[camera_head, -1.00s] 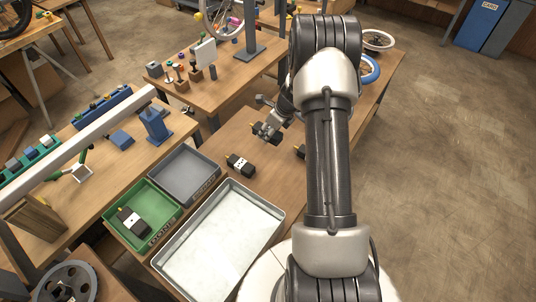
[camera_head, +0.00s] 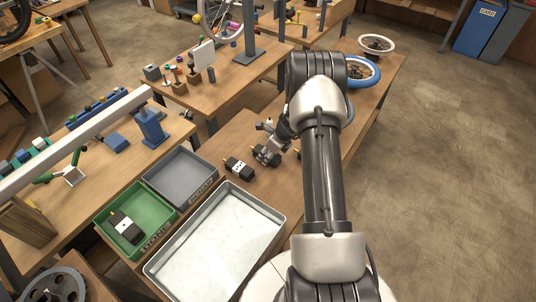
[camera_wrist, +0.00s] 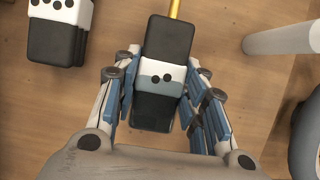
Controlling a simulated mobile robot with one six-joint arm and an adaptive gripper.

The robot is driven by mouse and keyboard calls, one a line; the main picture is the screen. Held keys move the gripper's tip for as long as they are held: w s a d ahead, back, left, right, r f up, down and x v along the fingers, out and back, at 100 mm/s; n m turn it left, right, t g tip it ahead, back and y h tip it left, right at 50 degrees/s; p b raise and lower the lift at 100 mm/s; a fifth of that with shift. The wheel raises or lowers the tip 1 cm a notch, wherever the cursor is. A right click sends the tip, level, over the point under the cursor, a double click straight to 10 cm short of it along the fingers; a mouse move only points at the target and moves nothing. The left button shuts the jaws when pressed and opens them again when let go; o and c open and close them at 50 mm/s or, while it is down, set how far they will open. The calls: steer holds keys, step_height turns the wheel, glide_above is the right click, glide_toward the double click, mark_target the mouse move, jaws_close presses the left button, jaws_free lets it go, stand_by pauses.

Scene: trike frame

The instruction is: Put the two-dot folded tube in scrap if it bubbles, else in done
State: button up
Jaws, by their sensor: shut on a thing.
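The two-dot folded tube (camera_wrist: 160,78) is black with a white band, two dark dots and a brass valve stem. My gripper (camera_wrist: 160,112) is shut on it, one blue-padded finger on each side. In the head view my gripper (camera_head: 268,155) is over the wooden bench, and the tube in it is mostly hidden. The done tray (camera_head: 165,222) is green and holds another black folded tube (camera_head: 125,227). The scrap tray (camera_head: 183,176) is grey and empty. I cannot tell how high the held tube is.
A pale metal tank (camera_head: 220,245), seemingly with clear water, stands in front of the trays. Another folded tube with several dots (camera_head: 238,167) lies left of my gripper. It also shows in the wrist view (camera_wrist: 58,30). A blue-rimmed wheel (camera_head: 362,72) lies farther back.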

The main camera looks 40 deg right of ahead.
steer(key=shift+f, duration=0.1)
steer(key=o, duration=0.8)
steer(key=shift+f, duration=0.1)
steer(key=o, duration=0.5)
steer(key=shift+c, duration=0.2)
